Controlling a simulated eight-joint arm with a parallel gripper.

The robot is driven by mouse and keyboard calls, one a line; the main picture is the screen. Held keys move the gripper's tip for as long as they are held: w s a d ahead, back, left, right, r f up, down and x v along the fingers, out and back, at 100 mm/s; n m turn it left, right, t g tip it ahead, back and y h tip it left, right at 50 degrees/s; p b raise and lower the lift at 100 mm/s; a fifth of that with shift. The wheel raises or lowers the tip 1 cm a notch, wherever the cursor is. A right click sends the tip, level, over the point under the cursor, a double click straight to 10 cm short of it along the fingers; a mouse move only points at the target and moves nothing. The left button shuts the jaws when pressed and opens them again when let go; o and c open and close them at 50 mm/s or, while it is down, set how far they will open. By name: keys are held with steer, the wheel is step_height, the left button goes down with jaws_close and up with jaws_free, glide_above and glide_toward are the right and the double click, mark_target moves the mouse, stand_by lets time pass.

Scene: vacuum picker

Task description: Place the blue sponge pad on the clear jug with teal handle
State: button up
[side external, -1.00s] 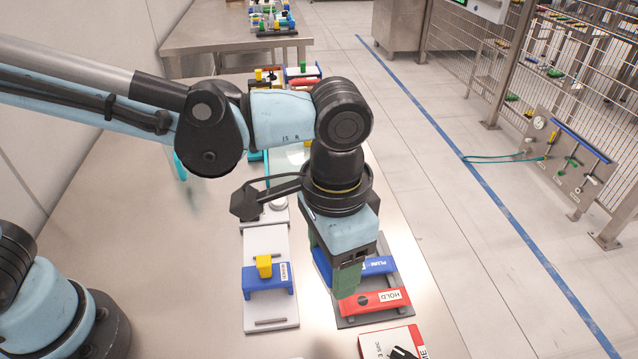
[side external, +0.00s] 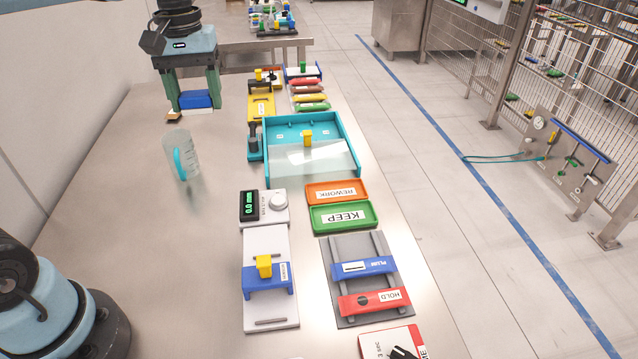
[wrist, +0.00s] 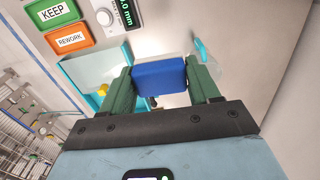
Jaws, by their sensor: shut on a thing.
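The blue sponge pad (side external: 196,99) is between the green fingers of my gripper (side external: 195,101), at the far left of the table. In the wrist view the pad (wrist: 160,79) spans the space between both fingertips (wrist: 160,84), and my gripper is shut on it. The clear jug with teal handle (side external: 183,155) stands upright on the table, nearer the camera than my gripper and apart from it. In the wrist view the jug's teal handle (wrist: 201,51) shows beyond the right finger; part of the jug is hidden there.
A small tan block (side external: 173,116) lies beside my left finger. A teal tray with a clear panel (side external: 353,150) stands right of the jug. Orange REWORK (side external: 356,191) and green KEEP (side external: 368,213) trays and a digital readout (side external: 249,205) are nearer. The table left of the readout is clear.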

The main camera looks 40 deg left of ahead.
steer(key=shift+s+a, duration=0.15)
steer(key=shift+a, duration=0.4)
glide_above(174, 141)
step_height(174, 141, down, 7)
steer(key=shift+r, duration=0.15)
steer(key=shift+f, duration=2)
steer(key=shift+f, duration=0.1)
steer(key=o, duration=1)
steer(key=shift+o, duration=0.2)
